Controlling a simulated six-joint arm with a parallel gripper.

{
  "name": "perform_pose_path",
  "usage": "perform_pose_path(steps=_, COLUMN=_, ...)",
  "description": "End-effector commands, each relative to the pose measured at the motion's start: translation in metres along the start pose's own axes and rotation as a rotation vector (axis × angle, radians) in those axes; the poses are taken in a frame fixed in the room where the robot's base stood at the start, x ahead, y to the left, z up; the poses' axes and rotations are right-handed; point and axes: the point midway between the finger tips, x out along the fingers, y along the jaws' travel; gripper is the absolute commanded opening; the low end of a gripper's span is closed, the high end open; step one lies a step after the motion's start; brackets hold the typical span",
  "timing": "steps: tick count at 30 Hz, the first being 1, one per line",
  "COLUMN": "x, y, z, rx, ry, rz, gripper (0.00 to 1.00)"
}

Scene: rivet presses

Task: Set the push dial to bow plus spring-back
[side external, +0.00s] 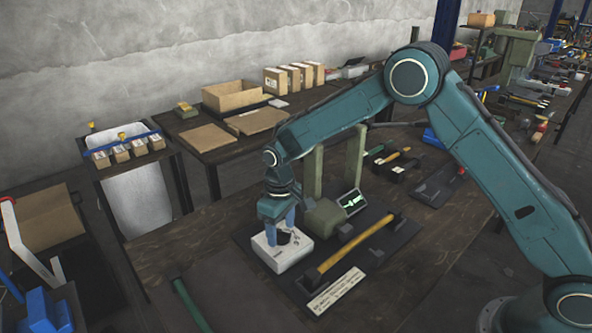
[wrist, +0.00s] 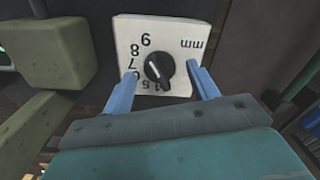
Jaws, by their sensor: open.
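The push dial is a white box (side external: 277,258) with a black knob on its top face. In the wrist view the box (wrist: 186,30) shows upside-down numbers around the left of the knob (wrist: 158,68), and "mm" at the right. The knob has a white pointer line, but I cannot tell its exact setting. My gripper (side external: 284,224) is over the dial, pointing down. In the wrist view its blue fingers (wrist: 161,73) are open, one either side of the knob with gaps visible. The fingers cover part of the box.
Beside the dial are a green block (side external: 324,217) and a small screen (side external: 352,202) with an unreadable green display. A yellow bar (side external: 355,247) lies on supports on the dark base plate. A printed label plate (side external: 335,290) lies in front. A green rod (side external: 190,303) is at the lower left.

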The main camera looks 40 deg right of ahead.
Motion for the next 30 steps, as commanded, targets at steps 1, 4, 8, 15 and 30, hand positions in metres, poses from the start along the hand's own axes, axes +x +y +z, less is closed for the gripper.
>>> perform_pose_path(steps=1, x=0.0040, y=0.0000, z=0.0003, rx=0.000, ry=-0.001, rz=0.000, gripper=0.59)
perform_pose_path(steps=4, x=0.0076, y=0.0000, z=0.0004, rx=0.000, ry=-0.001, rz=0.000, gripper=0.59)
perform_pose_path(steps=8, x=0.0090, y=0.0000, z=0.0003, rx=0.000, ry=-0.001, rz=0.000, gripper=0.59)
perform_pose_path(steps=15, x=0.0088, y=0.0000, z=0.0003, rx=0.000, ry=0.000, rz=0.000, gripper=0.47)
perform_pose_path(steps=30, x=0.0084, y=-0.0002, z=0.0002, rx=-0.032, ry=0.000, rz=0.000, gripper=0.14)
